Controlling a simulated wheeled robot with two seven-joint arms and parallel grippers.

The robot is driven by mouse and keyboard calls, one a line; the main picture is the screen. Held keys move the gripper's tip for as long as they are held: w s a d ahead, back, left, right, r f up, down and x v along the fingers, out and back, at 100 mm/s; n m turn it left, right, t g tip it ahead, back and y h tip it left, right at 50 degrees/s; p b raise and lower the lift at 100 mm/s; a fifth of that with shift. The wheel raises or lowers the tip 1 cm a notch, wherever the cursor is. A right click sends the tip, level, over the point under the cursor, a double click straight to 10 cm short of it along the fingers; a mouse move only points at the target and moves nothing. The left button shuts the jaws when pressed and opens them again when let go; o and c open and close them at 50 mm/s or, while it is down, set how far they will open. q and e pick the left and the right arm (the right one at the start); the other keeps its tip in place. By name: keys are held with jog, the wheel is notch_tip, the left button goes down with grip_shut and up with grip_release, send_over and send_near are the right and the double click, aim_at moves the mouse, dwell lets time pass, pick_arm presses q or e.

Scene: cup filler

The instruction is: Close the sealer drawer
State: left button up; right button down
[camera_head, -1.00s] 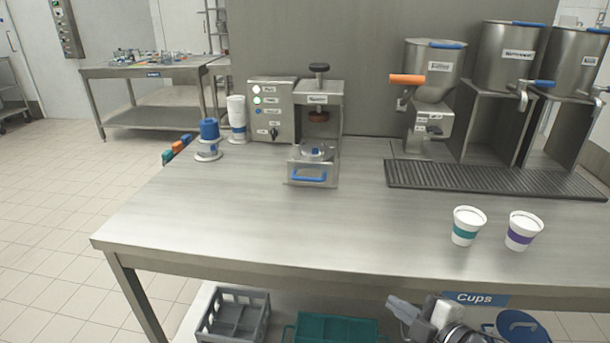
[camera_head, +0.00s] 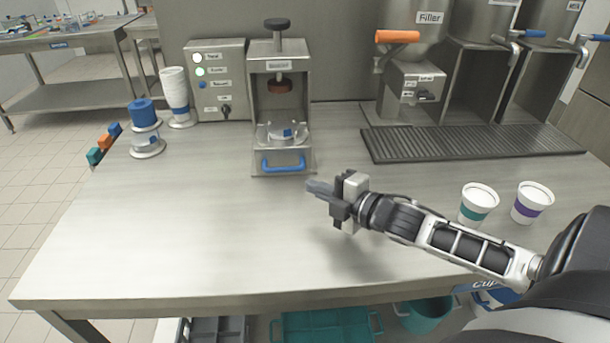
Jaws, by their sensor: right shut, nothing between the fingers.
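The sealer (camera_head: 280,70) is a steel box with a black-knobbed press on top. Its drawer (camera_head: 262,159) is pulled out at the front, with a blue handle (camera_head: 283,164) on its face. A round holder (camera_head: 282,133) sits in the drawer; I cannot tell whether a cup is in it. My right gripper (camera_head: 318,190) is above the table, in front of the drawer and a little to the right of the handle. It is shut and empty, pointing left, apart from the drawer. My left gripper is not in view.
A teal-banded cup (camera_head: 478,203) and a purple-banded cup (camera_head: 531,203) stand at right, near my right arm. A control box (camera_head: 217,84), a cup stack (camera_head: 176,92) and a blue-topped stand (camera_head: 144,129) are left of the sealer. The table's front left (camera_head: 150,240) is clear.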

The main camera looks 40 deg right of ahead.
aim_at(292, 170)
jog(key=x, duration=0.3)
jog(key=shift+r, duration=0.15)
jog(key=shift+w+d+f, duration=0.2)
jog(key=shift+w+d, duration=0.15)
jog(key=shift+w, duration=0.2)
jog(key=shift+w+d+f, duration=0.15)
jog(key=shift+w+d, duration=0.2)
jog(key=shift+w, duration=0.2)
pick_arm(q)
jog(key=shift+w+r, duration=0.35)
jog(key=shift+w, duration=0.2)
pick_arm(e)
jog(key=shift+w+d+f, duration=0.2)
jog(key=shift+w+d, duration=0.15)
jog(key=shift+w, duration=0.2)
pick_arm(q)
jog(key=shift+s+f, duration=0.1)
